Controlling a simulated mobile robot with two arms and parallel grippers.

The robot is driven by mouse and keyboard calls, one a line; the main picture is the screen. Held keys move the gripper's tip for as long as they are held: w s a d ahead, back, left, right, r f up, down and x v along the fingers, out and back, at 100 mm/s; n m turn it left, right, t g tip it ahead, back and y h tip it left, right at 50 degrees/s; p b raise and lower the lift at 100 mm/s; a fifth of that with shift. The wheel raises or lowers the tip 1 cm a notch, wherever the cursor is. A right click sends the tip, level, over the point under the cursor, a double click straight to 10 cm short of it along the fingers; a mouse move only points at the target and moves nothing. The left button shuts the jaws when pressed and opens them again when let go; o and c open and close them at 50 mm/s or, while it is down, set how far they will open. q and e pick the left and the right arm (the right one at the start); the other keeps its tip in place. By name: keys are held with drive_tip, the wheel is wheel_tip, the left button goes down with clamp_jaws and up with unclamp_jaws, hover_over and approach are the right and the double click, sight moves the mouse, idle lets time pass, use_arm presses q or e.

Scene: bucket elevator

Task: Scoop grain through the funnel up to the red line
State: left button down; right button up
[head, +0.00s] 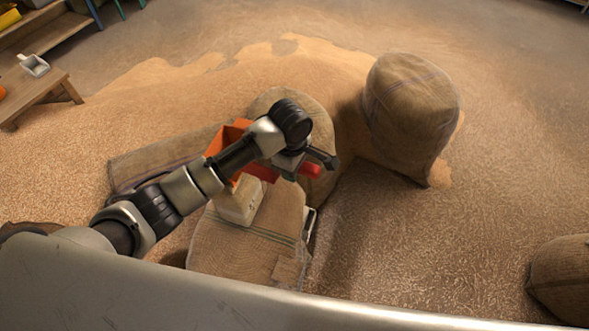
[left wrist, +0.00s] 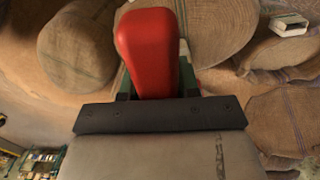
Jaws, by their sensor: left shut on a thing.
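My left gripper (head: 300,167) is shut on a red handle (head: 311,171), above the sacks near the middle of the head view. In the left wrist view the red handle (left wrist: 148,50) stands up between the jaws; what it belongs to is hidden. An orange open-topped container (head: 228,136) lies behind my left arm, partly covered by it. Loose tan grain (head: 150,105) spreads over the floor. I cannot make out a funnel or a red line. My right gripper is in neither view.
A full sack (head: 412,105) stands to the right, another (head: 562,280) at the far right. A wooden bench (head: 38,82) with a white container (head: 34,65) is at left. Grain-covered floor at right is open.

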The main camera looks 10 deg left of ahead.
use_arm(q)
drive_tip(key=shift+w+a+r+g+h, duration=0.15)
drive_tip(key=shift+a+r+h, duration=0.15)
drive_tip(key=shift+r+h, duration=0.25)
drive_tip(key=shift+w+a+r+g+h, duration=0.1)
drive_tip(key=shift+a+r+h, duration=0.25)
drive_tip(key=shift+r, duration=0.35)
drive_tip(key=shift+w+a+r+g+h, duration=0.15)
drive_tip(key=shift+a+r+h, duration=0.1)
drive_tip(key=shift+r+h, duration=0.35)
drive_tip(key=w+a+r+g+h, duration=0.2)
drive_tip(key=a+r+h, duration=0.5)
drive_tip(key=a, duration=0.1)
drive_tip(key=shift+w+r+g+h, duration=0.15)
drive_tip(key=shift+r+g+h, duration=0.15)
drive_tip(key=shift+r+h, duration=0.1)
idle(0.9)
idle(1.2)
drive_tip(key=s+d+f+t+y, duration=0.4)
drive_tip(key=d+f+y, duration=0.7)
drive_tip(key=f+y, duration=0.2)
drive_tip(key=shift+w+a+r+h, duration=0.1)
drive_tip(key=shift+w+r+h, duration=0.05)
drive_tip(key=shift+r, duration=0.75)
drive_tip(key=shift+w+r+h, duration=0.1)
drive_tip(key=shift+r+h, duration=0.05)
drive_tip(key=shift+r, duration=0.75)
